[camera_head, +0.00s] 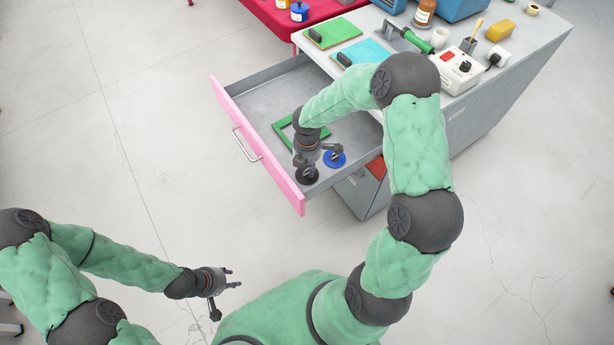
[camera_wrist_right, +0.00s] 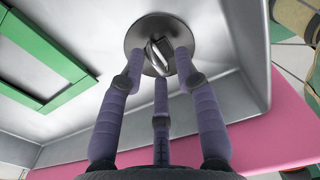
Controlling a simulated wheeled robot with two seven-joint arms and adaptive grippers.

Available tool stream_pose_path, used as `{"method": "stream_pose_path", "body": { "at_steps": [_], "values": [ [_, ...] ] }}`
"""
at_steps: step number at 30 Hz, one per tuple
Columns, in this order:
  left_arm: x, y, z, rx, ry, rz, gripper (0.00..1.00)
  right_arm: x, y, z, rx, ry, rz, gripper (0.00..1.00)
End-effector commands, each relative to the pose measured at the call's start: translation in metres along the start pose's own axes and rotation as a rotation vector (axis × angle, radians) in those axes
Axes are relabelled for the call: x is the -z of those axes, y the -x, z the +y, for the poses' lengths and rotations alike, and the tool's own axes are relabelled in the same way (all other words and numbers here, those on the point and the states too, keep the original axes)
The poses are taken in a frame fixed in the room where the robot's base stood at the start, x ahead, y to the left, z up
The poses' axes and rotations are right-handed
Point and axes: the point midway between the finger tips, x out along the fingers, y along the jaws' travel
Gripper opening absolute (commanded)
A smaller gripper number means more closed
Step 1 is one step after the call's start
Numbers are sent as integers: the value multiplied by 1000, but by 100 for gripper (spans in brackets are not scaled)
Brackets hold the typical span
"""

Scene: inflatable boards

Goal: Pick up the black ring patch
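The black ring patch (camera_head: 308,176), a dark round disc with a raised ring, lies in the pulled-out drawer near its pink front. In the right wrist view the patch (camera_wrist_right: 150,42) looks grey and metallic, with its ring standing at the centre. My right gripper (camera_head: 312,165) is just over the patch. In the wrist view its three purple fingers (camera_wrist_right: 160,78) are spread, with their tips near the patch's rim and the ring; I cannot tell whether they touch. My left gripper (camera_head: 227,289) is open and empty over the floor, at lower left.
A blue ring patch (camera_head: 335,159) and a green frame (camera_head: 287,126) also lie in the drawer (camera_head: 259,96). The drawer's walls and pink front (camera_head: 253,146) stand close around my right gripper. The grey worktop (camera_head: 500,62) behind carries boards, a soldering set and a bottle.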

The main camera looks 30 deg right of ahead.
Motion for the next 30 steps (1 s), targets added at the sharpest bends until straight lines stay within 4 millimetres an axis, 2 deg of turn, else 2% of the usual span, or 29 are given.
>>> {"method": "stream_pose_path", "body": {
  "at_steps": [7, 8, 11, 12, 24, 26, 30],
  "values": [
    [0, -1, 0, 0, 0, 0, 40, 0, -3, 1, -2, -1, 0, 33],
    [0, -1, 0, 0, 0, 0, 40, 0, -3, 1, -2, 0, 0, 30],
    [0, -1, 0, 0, 0, 0, 40, 0, -3, 1, -2, 0, 0, 2],
    [0, -1, 0, 0, 0, 0, 40, 0, -3, 1, -2, 0, 0, 0],
    [0, 0, 0, 0, 0, 0, 40, 0, -1, 1, -2, 0, 0, 0],
    [0, 2, 1, 0, 0, 0, 40, 0, 4, 1, -3, 0, -1, 0],
    [0, 13, 5, 0, 0, 0, 40, 0, 27, 2, -5, 0, -1, 0]
  ]
}}
